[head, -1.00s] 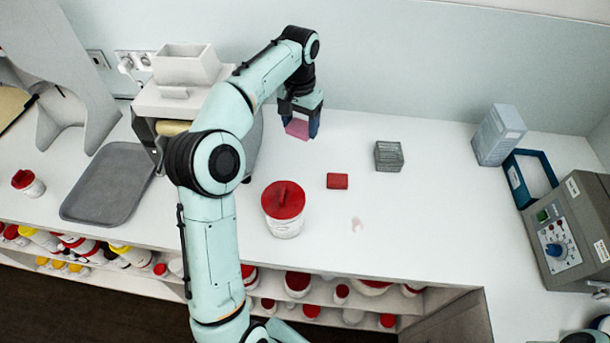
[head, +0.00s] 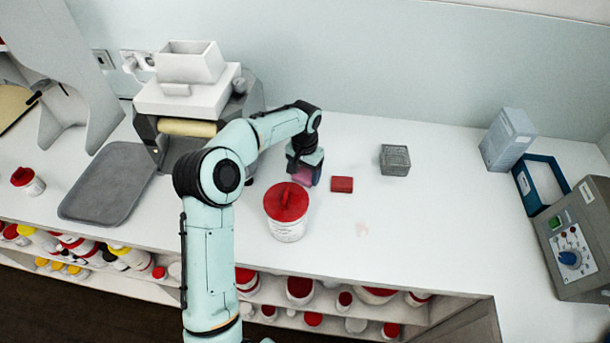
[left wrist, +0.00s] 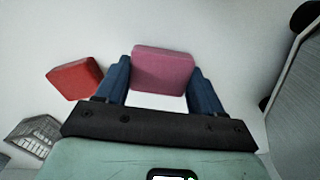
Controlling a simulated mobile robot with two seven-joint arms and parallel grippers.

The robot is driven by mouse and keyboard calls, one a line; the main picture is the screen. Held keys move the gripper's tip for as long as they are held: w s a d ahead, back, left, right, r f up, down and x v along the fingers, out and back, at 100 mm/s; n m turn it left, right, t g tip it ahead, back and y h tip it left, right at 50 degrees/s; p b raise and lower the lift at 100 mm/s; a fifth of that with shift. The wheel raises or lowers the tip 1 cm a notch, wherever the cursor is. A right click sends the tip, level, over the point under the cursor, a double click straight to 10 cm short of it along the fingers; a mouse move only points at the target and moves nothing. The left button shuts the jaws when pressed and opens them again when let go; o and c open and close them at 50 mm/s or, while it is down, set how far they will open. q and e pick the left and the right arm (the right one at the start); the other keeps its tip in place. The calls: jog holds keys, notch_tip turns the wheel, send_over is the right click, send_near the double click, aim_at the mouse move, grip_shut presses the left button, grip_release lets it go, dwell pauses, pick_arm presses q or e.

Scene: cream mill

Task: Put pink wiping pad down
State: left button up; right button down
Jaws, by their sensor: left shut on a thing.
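My left gripper (head: 304,174) is shut on the pink wiping pad (left wrist: 162,70), which sits between its two blue fingers in the left wrist view. In the head view the pad (head: 301,179) is mostly hidden by the gripper. The gripper is low over the white counter, behind the red-lidded tub and left of a small red block (head: 342,184). I cannot tell whether the pad touches the counter. The red block (left wrist: 75,79) also shows beside the left finger in the left wrist view. My right gripper is not in view.
The red-lidded tub (head: 287,222) stands just in front of the gripper. The cream mill (head: 190,125) and a grey tray (head: 107,183) are at left. A control box (head: 570,240) stands far right. The counter's right middle is mostly clear.

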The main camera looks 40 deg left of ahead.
aim_at(305, 175)
pick_arm(q)
jog(key=shift+f, duration=0.55)
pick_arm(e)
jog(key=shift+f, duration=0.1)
pick_arm(q)
jog(key=shift+f, duration=0.2)
jog(key=o, duration=1.1)
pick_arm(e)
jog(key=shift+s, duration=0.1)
pick_arm(q)
jog(key=shift+r, duration=0.15)
notch_tip(305, 175, up, 12)
jog(key=shift+r+p, duration=0.1)
jog(key=shift+p, duration=0.7)
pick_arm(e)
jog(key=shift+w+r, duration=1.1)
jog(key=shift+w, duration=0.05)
pick_arm(q)
jog(key=shift+d, duration=0.1)
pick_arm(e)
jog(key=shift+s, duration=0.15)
